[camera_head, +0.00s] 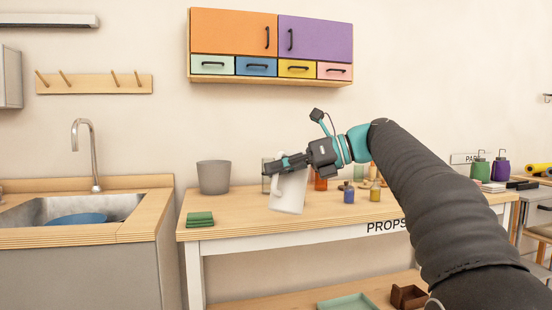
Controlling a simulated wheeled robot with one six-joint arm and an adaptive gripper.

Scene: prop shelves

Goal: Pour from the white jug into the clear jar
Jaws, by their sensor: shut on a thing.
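The white jug (291,193) is held by my gripper (273,167) over the front part of the wooden props table. The jug is slightly tilted and its handle is on the left, by the gripper's fingers. My gripper is shut on the jug near its top left. A clear jar (266,184) stands behind the jug and gripper, mostly hidden; only its left side shows. I cannot tell whether anything is inside the jug or the jar.
A grey bucket (214,177) and folded green cloths (200,219) stand on the table's left. Small bottles (349,194) and an orange-red one (321,181) stand right of the jug. A wall cabinet (234,33) hangs above. The front middle of the tabletop (250,222) is clear.

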